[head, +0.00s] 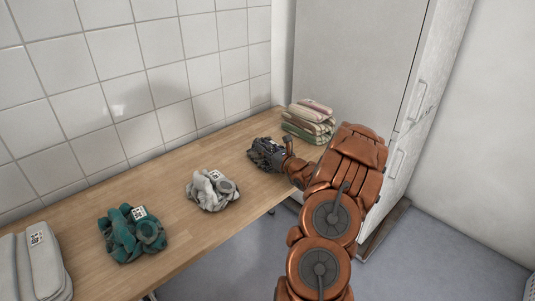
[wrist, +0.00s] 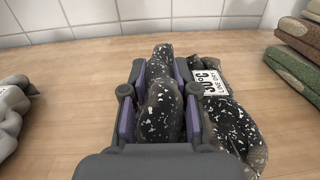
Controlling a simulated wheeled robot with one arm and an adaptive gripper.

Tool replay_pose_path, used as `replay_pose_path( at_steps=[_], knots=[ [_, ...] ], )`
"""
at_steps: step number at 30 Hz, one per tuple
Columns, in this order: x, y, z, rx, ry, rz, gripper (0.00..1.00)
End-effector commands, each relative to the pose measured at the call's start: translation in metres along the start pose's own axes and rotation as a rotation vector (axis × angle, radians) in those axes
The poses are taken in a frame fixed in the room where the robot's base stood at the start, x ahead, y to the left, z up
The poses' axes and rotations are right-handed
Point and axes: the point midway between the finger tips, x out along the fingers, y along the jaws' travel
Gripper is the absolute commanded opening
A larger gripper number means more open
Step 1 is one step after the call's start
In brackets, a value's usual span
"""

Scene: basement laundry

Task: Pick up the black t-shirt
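The black t-shirt (wrist: 232,125) is a crumpled dark bundle with white speckles and a white care label. It lies on the wooden counter and also shows in the head view (head: 262,150), partly behind my gripper. My gripper (wrist: 162,85) reaches down over the left part of the shirt in the wrist view. A bunched fold of the cloth fills the space between its purple-padded fingers, with a pad close against each side. The gripper looks shut on this fold. The rest of the shirt lies to the right of the fingers.
On the counter (head: 180,232) are a grey-white crumpled garment (head: 212,192), a teal one (head: 130,237) and folded grey cloth (head: 42,270). A folded green, red and cream stack (head: 308,124) lies near the tall grey cabinet (head: 355,60). A tiled wall (head: 150,75) bounds the back.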

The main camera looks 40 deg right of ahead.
Motion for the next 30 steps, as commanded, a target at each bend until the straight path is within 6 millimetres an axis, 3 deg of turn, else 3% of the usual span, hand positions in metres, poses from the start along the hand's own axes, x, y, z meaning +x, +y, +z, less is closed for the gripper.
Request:
replay_pose_path(
  at_steps=[7,20,30],
  knots=[
    [0.000,0.000,0.000,0.000,0.000,0.000,0.00],
    [0.000,0.000,0.004,-0.001,0.000,0.001,0.00],
    [0.001,0.001,0.032,-0.002,-0.003,0.001,0.00]
  ],
)
